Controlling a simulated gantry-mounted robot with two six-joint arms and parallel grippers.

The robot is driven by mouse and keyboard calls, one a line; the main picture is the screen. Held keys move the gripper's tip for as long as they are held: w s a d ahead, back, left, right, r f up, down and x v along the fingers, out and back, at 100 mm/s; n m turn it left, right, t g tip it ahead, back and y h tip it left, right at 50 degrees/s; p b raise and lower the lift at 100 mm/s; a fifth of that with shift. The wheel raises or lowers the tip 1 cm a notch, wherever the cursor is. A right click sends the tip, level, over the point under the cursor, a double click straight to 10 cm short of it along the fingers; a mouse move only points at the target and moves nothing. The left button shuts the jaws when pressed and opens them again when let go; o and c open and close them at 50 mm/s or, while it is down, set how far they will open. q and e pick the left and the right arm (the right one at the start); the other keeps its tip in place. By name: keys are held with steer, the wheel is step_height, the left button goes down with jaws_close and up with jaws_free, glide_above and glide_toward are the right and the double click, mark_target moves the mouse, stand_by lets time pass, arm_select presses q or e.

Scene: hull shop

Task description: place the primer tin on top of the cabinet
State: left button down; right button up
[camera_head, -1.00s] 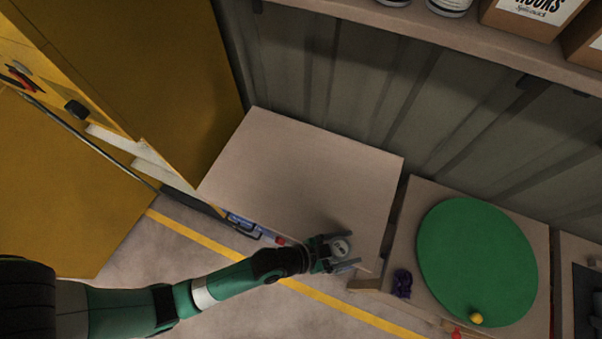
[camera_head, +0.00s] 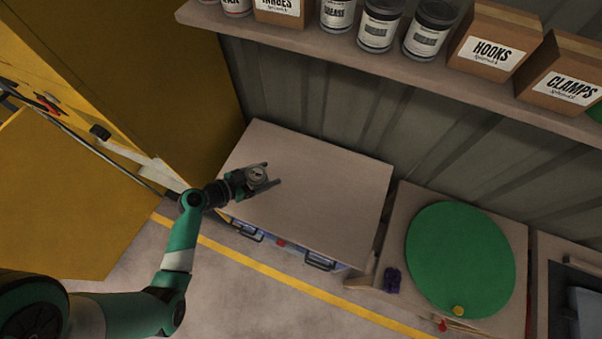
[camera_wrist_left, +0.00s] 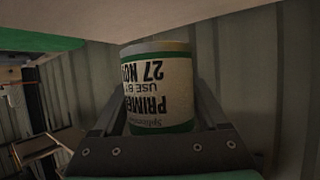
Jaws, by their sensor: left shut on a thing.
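The primer tin (camera_head: 257,174) is a small tin with a grey lid in the head view. In the left wrist view the primer tin (camera_wrist_left: 158,88) shows a cream label reading PRIMER, upside down in that picture, with green bands. My left gripper (camera_head: 270,176) is shut on the tin, with one finger on each side. I cannot tell whether the tin touches the top. My right gripper is not in view.
A green round disc (camera_head: 460,258) lies on the bench at right, with a yellow ball (camera_head: 459,310) and a dark purple item (camera_head: 393,280) near it. A shelf (camera_head: 400,83) with tins and boxes hangs above. The rest of the cabinet top is clear.

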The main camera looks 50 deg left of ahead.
arm_select(q)
steer(key=a, duration=0.1)
steer(key=s+a+y, duration=0.1)
steer(key=shift+s+a+r+n, duration=0.15)
steer(key=shift+a+n, duration=0.2)
steer(key=shift+n, duration=0.05)
steer(key=shift+d+f+b, duration=0.1)
steer(key=shift+f+b, duration=0.1)
steer(key=shift+b, duration=0.1)
steer(key=d+f+b+x, duration=0.1)
steer(key=d+b+x, duration=0.1)
steer(key=b+x, duration=0.8)
steer(key=b, duration=0.3)
glide_above(299, 175)
steer(key=f, duration=0.3)
steer(key=shift+s+f, duration=0.25)
steer(key=shift+w+d+f+b, duration=0.1)
steer(key=shift+w+f+b, duration=0.1)
steer(key=shift+f+b, duration=0.2)
step_height(299, 175, down, 3)
steer(key=shift+r+b, duration=0.1)
steer(key=shift+b, duration=0.75)
